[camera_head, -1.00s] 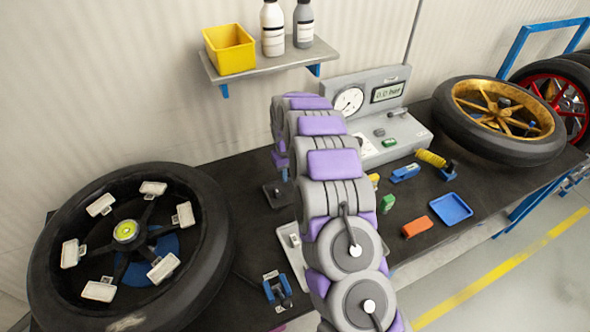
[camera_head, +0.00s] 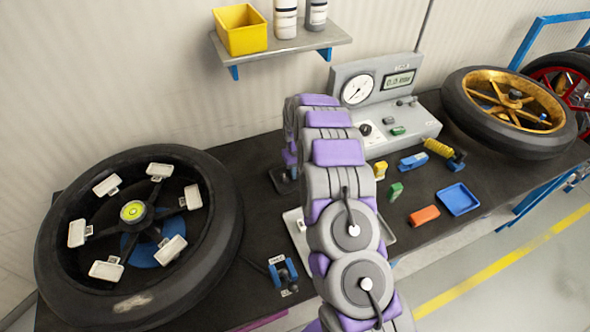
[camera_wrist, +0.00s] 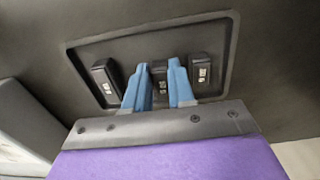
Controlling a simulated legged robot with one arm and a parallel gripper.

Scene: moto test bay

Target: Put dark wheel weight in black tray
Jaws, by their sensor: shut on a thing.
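In the wrist view my gripper (camera_wrist: 159,66) has two blue fingers closed around the sides of a dark wheel weight (camera_wrist: 161,88) with a small pale label. The black tray (camera_wrist: 150,48), a shallow dark rectangle with a raised rim, lies under the fingers. Two other dark weights are in it, one to the left (camera_wrist: 107,80) and one to the right (camera_wrist: 200,70) of my fingers. The held weight is over or in the tray's middle; I cannot tell whether it touches the floor. In the head view my arm hides the gripper, and I cannot make out the black tray.
A large wheel (camera_head: 215,235) with white-framed pieces on it lies at the left of the bench. A gauge unit (camera_head: 395,125) stands at the back. A blue tray (camera_head: 458,199), an orange block (camera_head: 424,215) and a gold-rimmed wheel (camera_head: 460,115) are to the right.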

